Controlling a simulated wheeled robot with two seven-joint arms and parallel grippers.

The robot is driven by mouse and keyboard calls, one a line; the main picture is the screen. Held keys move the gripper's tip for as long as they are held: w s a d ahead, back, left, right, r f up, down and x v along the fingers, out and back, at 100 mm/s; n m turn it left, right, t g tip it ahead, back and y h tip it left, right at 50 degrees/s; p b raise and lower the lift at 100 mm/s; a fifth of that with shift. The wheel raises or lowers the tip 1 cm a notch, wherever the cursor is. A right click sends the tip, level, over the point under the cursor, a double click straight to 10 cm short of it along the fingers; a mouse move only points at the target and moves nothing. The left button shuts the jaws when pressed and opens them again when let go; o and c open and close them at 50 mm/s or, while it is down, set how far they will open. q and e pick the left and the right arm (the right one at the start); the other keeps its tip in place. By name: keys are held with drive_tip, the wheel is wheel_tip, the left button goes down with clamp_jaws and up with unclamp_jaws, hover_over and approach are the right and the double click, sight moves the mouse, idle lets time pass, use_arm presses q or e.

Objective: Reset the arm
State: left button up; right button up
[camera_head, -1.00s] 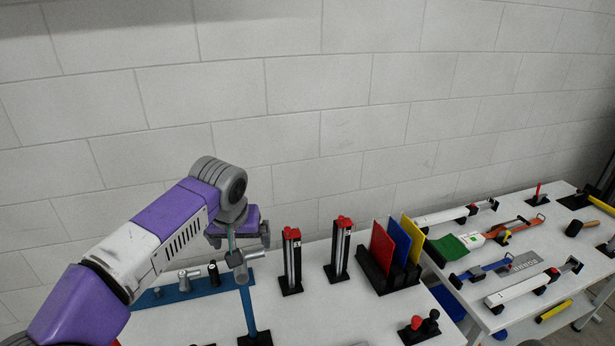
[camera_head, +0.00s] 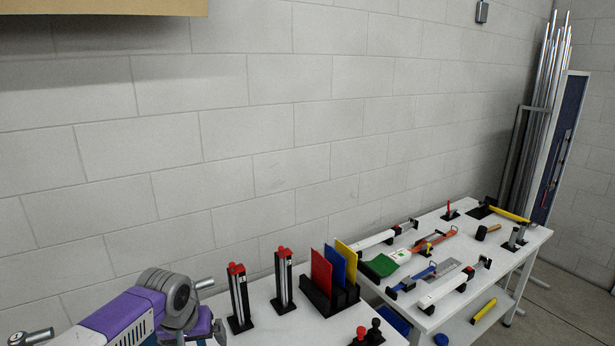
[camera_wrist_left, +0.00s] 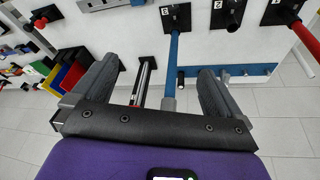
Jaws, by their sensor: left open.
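My left arm, purple and grey, enters the head view at the bottom left; its wrist joint (camera_head: 172,300) is low in the picture, and the gripper is mostly below the edge. In the left wrist view my left gripper (camera_wrist_left: 160,82) has its two grey fingers wide apart. A blue post (camera_wrist_left: 172,55) on a black base shows in the gap between them, with a grey end towards me. Neither finger visibly touches it. My right gripper is not in view.
Two numbered black-and-silver posts (camera_head: 239,300) stand on the white table beside a rack holding red, blue and yellow plates (camera_head: 321,278). A second white table (camera_head: 450,222) at right carries several tools. Metal rods (camera_head: 545,110) lean at the far right.

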use_arm(q)
drive_tip(key=s+d+f+g+h+b, duration=0.1)
drive_tip(key=s+d+f, duration=0.15)
drive_tip(key=f, duration=0.75)
drive_tip(key=s+d+f+m+h+b, duration=0.15)
drive_tip(key=d+f, duration=0.25)
drive_tip(key=f, duration=0.7)
drive_tip(key=s+d+f+n+g+h+b, duration=0.15)
drive_tip(key=d+f, duration=0.25)
drive_tip(key=f, duration=0.6)
drive_tip(key=s+d+f+b, duration=0.3)
drive_tip(key=s+f+b, duration=0.1)
drive_tip(key=s+f, duration=1.4)
drive_tip(key=shift+s+n, duration=0.2)
drive_tip(key=shift+n, duration=0.1)
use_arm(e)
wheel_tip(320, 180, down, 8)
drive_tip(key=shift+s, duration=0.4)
use_arm(q)
drive_tip(key=shift+d+g, duration=0.1)
drive_tip(key=shift+g, duration=0.15)
drive_tip(key=shift+c, duration=0.3)
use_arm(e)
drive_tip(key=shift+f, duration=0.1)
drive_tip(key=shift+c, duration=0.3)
